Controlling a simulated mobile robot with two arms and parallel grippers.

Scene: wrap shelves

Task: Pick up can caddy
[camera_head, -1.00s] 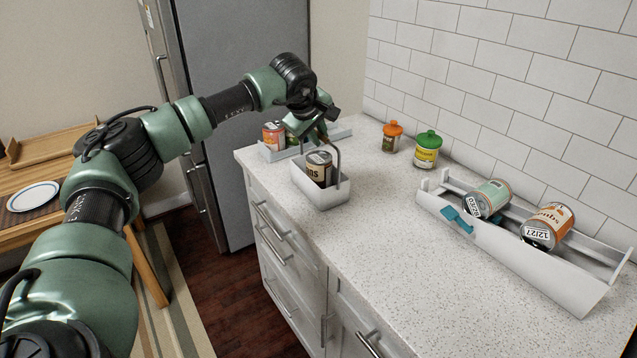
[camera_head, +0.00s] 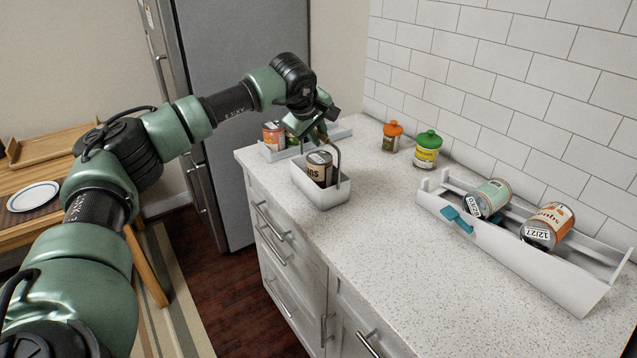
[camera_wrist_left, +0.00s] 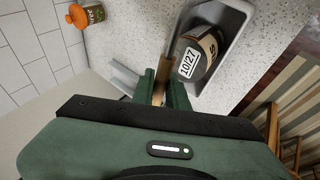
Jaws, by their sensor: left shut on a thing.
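The can caddy (camera_head: 318,195) is a small white open box with a grey arched handle, near the counter's left edge in the head view. A dark-labelled can (camera_head: 319,168) sits inside. My left gripper (camera_head: 318,132) is over the caddy, shut on its brown handle grip. The left wrist view shows the grip (camera_wrist_left: 160,80) between the fingers (camera_wrist_left: 166,93), beside the can (camera_wrist_left: 196,55) marked 10/27 and the caddy's rim (camera_wrist_left: 243,20). The caddy looks upright, at or very near the counter; I cannot tell if a gap exists. My right gripper is not in view.
A white rack (camera_head: 520,255) with two tilted cans stands on the right of the counter (camera_head: 370,250). An orange-lidded jar (camera_head: 392,140) and a green-lidded jar (camera_head: 426,155) stand by the tiled wall. Another tray with a can (camera_head: 273,138) is behind the caddy.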

